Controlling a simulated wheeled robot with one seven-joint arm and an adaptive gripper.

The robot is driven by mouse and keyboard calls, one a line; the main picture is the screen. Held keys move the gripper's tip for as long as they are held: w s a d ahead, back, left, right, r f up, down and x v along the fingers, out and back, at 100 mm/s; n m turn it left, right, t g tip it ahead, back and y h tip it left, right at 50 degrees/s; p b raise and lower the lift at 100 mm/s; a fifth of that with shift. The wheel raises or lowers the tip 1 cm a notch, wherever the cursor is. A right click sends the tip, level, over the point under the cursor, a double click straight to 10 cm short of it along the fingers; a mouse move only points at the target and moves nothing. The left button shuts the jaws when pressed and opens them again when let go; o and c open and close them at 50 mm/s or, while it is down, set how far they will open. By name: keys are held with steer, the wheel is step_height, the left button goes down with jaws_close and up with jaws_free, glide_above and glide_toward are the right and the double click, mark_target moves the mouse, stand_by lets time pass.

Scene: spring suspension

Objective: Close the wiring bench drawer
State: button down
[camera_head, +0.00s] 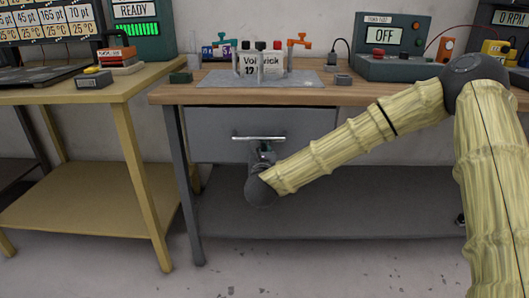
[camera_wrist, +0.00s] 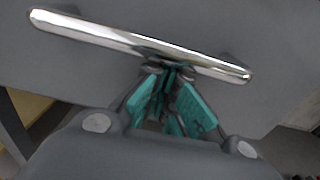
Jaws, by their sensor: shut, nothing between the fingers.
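The wiring bench drawer (camera_head: 215,130) is a grey front under the wooden bench top, with a horizontal silver bar handle (camera_head: 258,138). In the head view the drawer front looks about level with the bench's front edge; I cannot tell whether a small gap is left. My gripper (camera_head: 262,148) is at the middle of the handle, just below it. In the wrist view the handle (camera_wrist: 90,33) crosses the upper part, and the teal fingers of my gripper (camera_wrist: 170,75) are together at its lower edge. They hold nothing; whether they touch the bar is unclear.
The wooden bench top (camera_head: 190,92) carries a grey mat (camera_head: 215,82), small bottles and a power supply box (camera_head: 390,65). A grey lower shelf (camera_head: 300,205) lies beneath the drawer. A yellow table (camera_head: 135,80) stands to the left. Floor in front is clear.

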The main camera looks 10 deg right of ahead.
steer(key=p+v, duration=0.2)
steer(key=v, duration=1.1)
steer(key=s+a+f+n+g+y, duration=0.25)
steer(key=s+f+n, duration=0.35)
steer(key=f, duration=0.4)
steer(key=s+a+f+n+g+y, duration=0.1)
steer(key=s+f+n+g+y, duration=0.2)
steer(key=f+n, duration=0.65)
steer(key=s+a+f+n+g+y, duration=0.15)
steer(key=s+f+n, duration=0.45)
steer(key=f, duration=0.6)
steer(key=s+d+f+n+g+h, duration=0.1)
steer(key=s+d+f+n+g, duration=0.4)
steer(key=s, duration=0.4)
steer(key=s+d+f+n+g, duration=0.25)
steer(key=s+f+n, duration=0.35)
steer(key=s, duration=0.4)
steer(key=s+d+f+n+g+h, duration=0.1)
steer(key=s+d+f+n+g, duration=0.25)
steer(key=s+n, duration=0.4)
step_height(320, 180, up, 33)
steer(key=s+m+p, duration=0.1)
steer(key=p, duration=3.2)
steer(key=shift+t+p, duration=0.3)
